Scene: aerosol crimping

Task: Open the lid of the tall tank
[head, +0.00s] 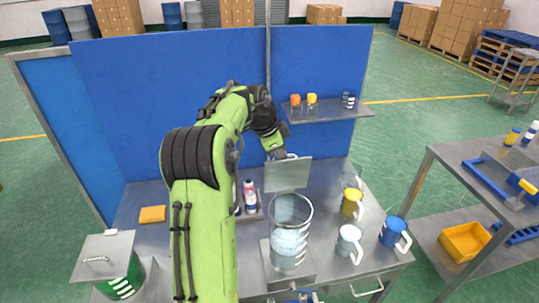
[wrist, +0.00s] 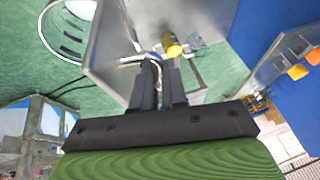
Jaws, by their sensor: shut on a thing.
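The tall tank (head: 290,240) is a clear cylinder on a grey base, with pale contents showing through its wall. Its square grey lid (head: 288,175) stands steeply tilted above the back of the rim, so the tank mouth is uncovered. My gripper (head: 284,156) is behind the lid's upper edge, shut on the lid handle. In the wrist view, my gripper (wrist: 163,66) has its fingers together at the pale curved handle (wrist: 130,60) on the lid (wrist: 105,45). The tank's round rim (wrist: 44,28) shows at upper left. My arm hides part of the bench.
A green tank (head: 120,287) with a flat lid stands at front left. Yellow (head: 352,203), white (head: 348,242) and blue (head: 393,232) jugs stand right of the tall tank. A shelf (head: 335,113) with small cups is on the blue back panel. Bottles stand left of the tank.

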